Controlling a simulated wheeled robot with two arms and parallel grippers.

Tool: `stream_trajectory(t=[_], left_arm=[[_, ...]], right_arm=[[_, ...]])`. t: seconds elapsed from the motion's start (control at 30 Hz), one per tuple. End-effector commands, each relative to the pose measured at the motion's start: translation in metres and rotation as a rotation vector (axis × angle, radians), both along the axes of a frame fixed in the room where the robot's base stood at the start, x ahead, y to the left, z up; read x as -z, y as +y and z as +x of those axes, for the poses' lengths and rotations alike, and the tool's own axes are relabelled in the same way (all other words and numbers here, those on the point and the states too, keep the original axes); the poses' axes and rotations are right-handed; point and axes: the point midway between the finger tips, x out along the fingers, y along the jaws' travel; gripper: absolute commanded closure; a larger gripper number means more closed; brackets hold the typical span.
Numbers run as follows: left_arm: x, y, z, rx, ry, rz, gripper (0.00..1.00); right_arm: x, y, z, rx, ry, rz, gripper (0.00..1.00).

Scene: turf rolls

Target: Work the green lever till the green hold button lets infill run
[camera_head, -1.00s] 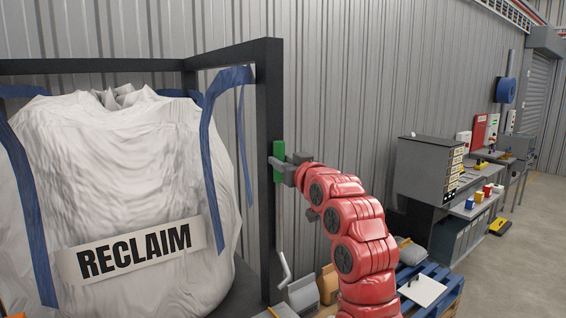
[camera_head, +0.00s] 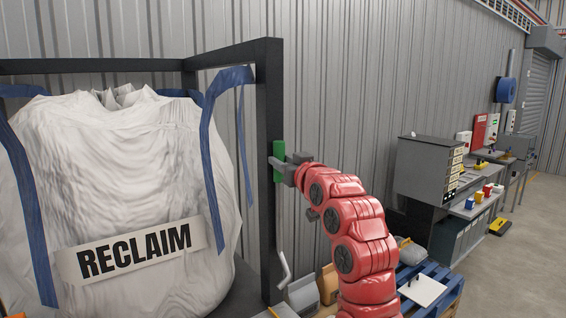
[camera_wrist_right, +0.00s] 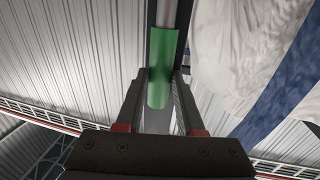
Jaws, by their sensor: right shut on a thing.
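The green lever (camera_head: 279,152) is an upright green piece on the dark frame post right of the white bag. My right gripper (camera_head: 284,166) is at it, its arm reaching in from the lower right. In the right wrist view the green lever (camera_wrist_right: 163,65) stands between the two fingertips of my right gripper (camera_wrist_right: 159,80), which is shut on it. The gripper partly covers the lever in the head view. I cannot make out the green hold button in either view. My left gripper is not in view.
A white bulk bag (camera_head: 125,170) marked RECLAIM with blue straps fills the left, inside a dark frame (camera_head: 268,110). A bent grey crank (camera_head: 284,268) hangs below the lever. A grey cabinet (camera_head: 424,170), benches and a blue pallet (camera_head: 440,285) stand right. Open floor lies far right.

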Motion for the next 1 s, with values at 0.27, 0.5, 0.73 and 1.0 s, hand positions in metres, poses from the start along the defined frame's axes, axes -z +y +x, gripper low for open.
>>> stream_trajectory(t=[0.27,0.5,0.73,1.0], left_arm=[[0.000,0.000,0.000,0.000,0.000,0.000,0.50],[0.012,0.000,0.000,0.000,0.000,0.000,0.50],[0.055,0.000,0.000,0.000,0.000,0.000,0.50],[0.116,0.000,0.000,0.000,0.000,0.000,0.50]], right_arm=[[0.000,0.000,0.000,0.000,-0.001,0.000,1.00],[0.004,-0.004,-0.005,0.001,-0.021,0.015,1.00],[0.018,-0.021,-0.028,0.002,-0.110,0.082,1.00],[0.037,-0.050,-0.068,0.001,-0.271,0.199,1.00]])
